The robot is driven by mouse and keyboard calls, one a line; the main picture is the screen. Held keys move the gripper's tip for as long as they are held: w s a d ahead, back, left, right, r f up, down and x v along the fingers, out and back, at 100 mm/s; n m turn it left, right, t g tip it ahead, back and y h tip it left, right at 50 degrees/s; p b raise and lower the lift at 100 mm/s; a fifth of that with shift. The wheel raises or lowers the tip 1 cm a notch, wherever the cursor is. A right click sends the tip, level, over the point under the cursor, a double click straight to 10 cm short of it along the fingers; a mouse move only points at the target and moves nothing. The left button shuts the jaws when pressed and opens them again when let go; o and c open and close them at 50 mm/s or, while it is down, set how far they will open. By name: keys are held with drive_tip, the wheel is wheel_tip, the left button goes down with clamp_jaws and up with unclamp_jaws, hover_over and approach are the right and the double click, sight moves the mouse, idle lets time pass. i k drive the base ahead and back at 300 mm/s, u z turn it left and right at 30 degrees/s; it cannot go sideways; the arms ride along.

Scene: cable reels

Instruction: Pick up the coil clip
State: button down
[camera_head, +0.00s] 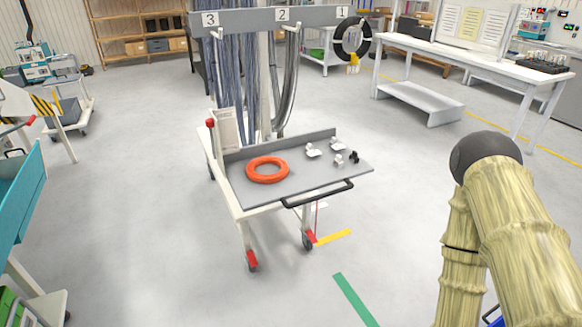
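Several small pieces lie on the right half of the grey cart top (290,182): white pieces (313,150) and a small black piece (354,157) near the right edge. They are too small to tell which one is the coil clip. A yellow piece (354,60) also hangs at the bottom of the black coil (340,36) on hook 1. An orange ring (267,170) lies flat on the left half of the cart top. My arm, in a beige sleeve, rises at the right; my gripper is not in view.
The cart has a raised back edge, a black front handle (318,194) and a rack with numbered hooks (283,15) holding hanging cables behind. A white workbench (450,52) stands at the back right, a teal cart (18,195) at the left. The floor around the cart is clear.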

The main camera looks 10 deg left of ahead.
sight(338, 160)
drive_tip(key=u, duration=2.15)
drive_tip(key=i, duration=1.9)
drive_tip(key=z, duration=2.7)
drive_tip(key=i, duration=0.25)
drive_tip(key=z, duration=0.15)
